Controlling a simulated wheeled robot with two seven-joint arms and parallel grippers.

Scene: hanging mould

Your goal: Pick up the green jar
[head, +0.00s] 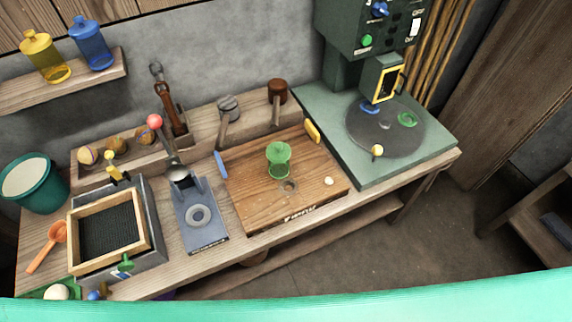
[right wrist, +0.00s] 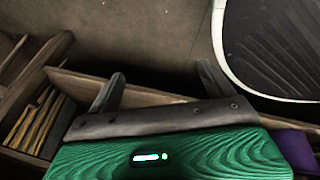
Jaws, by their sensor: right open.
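The green jar (head: 278,158) is see-through and stands on the wooden board (head: 245,200) in the middle of the bench in the head view. A small round hole or ring lies just in front of it. My right gripper (right wrist: 160,80) shows only in the right wrist view. Its two dark fingers are spread apart with nothing between them. The jar is not in that view, and neither gripper is near it in the head view. My left gripper is not in view.
Yellow (head: 45,57) and blue (head: 91,43) jars stand on the wall shelf. Left of the board are a grey lever press (head: 200,235) and a framed black box (head: 110,230). A green machine (head: 350,165) stands to the right. Mallets are behind the board.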

